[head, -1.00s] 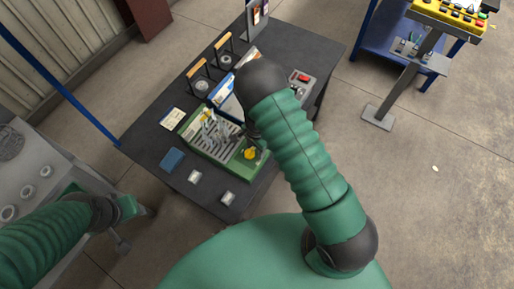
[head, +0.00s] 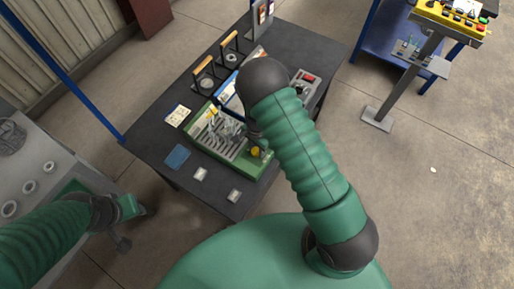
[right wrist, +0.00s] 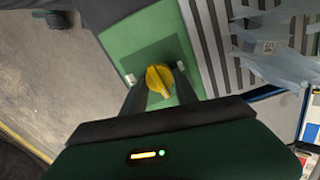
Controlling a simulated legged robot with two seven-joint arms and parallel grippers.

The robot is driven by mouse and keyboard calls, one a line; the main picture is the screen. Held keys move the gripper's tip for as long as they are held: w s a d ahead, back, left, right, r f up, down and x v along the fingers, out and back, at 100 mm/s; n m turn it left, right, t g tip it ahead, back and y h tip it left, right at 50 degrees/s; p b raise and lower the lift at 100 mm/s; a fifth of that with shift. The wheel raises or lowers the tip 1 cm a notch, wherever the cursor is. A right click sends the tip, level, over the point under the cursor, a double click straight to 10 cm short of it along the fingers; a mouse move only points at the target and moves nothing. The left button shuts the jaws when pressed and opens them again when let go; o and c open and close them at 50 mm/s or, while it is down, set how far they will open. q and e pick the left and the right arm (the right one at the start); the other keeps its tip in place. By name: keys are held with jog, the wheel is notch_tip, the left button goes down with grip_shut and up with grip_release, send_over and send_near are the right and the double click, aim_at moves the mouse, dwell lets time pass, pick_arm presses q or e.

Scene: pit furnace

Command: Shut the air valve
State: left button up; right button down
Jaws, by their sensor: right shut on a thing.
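The air valve appears as a yellow knob (head: 255,152) on the green end of a slatted box (head: 237,165) on the dark table. The right wrist view shows the knob (right wrist: 160,76) close up, with a finger of my right gripper (right wrist: 156,74) on each side. The right gripper (head: 262,147) is shut on the knob; my arm partly hides it in the head view. In the right wrist view, the knob's ridge runs roughly along the fingers. My left gripper (head: 128,207) is at the lower left, away from the box; its jaw opening is unclear.
Grey crumpled pieces (right wrist: 275,45) lie on the slats. Blue and white cards (head: 178,156) and small pale blocks (head: 200,174) lie on the table (head: 160,145). Two handled items (head: 206,82) stand behind. A yellow button panel (head: 450,20) stands at right; open floor lies between.

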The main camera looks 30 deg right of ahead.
jog(key=n, duration=0.3)
jog(key=shift+w, duration=0.2)
jog(key=n, duration=0.5)
jog(key=shift+w+r+b, duration=0.1)
jog(key=shift+w+b, duration=0.05)
jog(key=shift+b, duration=0.25)
jog(key=n, duration=0.4)
jog(key=shift+a+n, duration=0.1)
jog(key=shift+n, duration=0.3)
jog(key=shift+w+r+n, duration=0.1)
jog(key=shift+n, duration=2)
jog(key=c, duration=1.2)
grip_release()
jog(key=shift+a, duration=0.1)
jog(key=shift+o, duration=1.3)
jog(key=shift+s, duration=0.2)
